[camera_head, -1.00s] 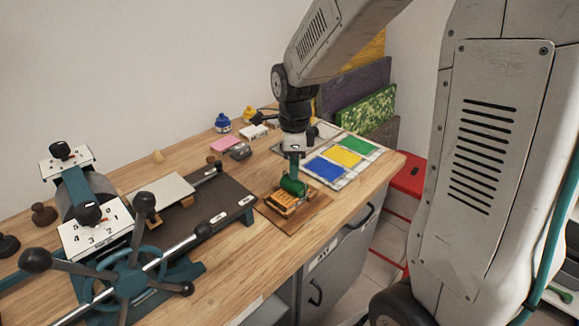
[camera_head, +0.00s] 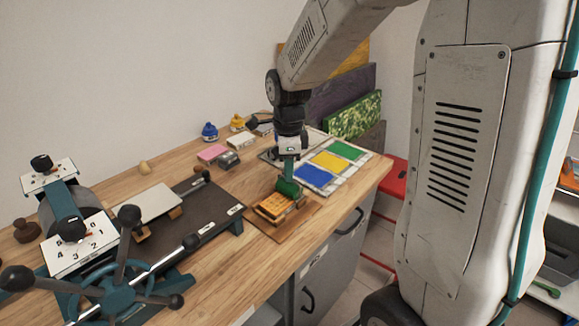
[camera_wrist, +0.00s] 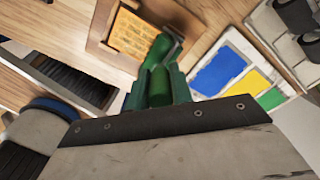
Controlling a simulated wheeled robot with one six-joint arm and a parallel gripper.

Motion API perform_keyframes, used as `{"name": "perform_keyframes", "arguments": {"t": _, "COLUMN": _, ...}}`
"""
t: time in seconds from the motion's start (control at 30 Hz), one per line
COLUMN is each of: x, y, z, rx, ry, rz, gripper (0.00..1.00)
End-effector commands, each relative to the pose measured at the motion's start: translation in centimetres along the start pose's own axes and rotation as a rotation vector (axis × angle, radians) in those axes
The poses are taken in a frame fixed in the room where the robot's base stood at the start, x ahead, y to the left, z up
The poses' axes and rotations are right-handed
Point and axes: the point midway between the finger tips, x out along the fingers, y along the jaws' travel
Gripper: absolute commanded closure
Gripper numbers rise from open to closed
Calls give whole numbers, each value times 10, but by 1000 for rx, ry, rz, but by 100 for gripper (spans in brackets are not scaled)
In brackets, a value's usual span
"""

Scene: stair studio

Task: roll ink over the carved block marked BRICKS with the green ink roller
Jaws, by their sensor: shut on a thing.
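The carved block (camera_head: 272,207) is orange-yellow with a brick pattern and lies on a brown wooden board (camera_head: 262,227). It also shows in the wrist view (camera_wrist: 130,36). I cannot read its marking. My gripper (camera_head: 289,168) is shut on the green ink roller (camera_head: 288,187) and points down. In the wrist view, my gripper (camera_wrist: 160,88) grips the handle, and the roller's green drum (camera_wrist: 158,50) is at the block's edge. The drum is at the back right end of the block in the head view. I cannot tell whether it touches.
Blue (camera_head: 313,176), yellow (camera_head: 331,161) and green (camera_head: 346,149) ink slabs lie behind and right of the block. A press with a spoked handwheel (camera_head: 116,285) fills the left. Ink bottles (camera_head: 209,131) stand at the back. A red case (camera_head: 394,180) is beyond the right edge.

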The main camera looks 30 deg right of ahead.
Motion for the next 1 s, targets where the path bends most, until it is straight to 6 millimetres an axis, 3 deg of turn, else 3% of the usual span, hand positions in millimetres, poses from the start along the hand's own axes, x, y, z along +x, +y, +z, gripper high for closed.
{"name": "perform_keyframes", "arguments": {"t": 1.0, "x": 0, "y": 33, "z": 33, "rx": -1, "ry": 0, "rz": 0, "gripper": 96}}
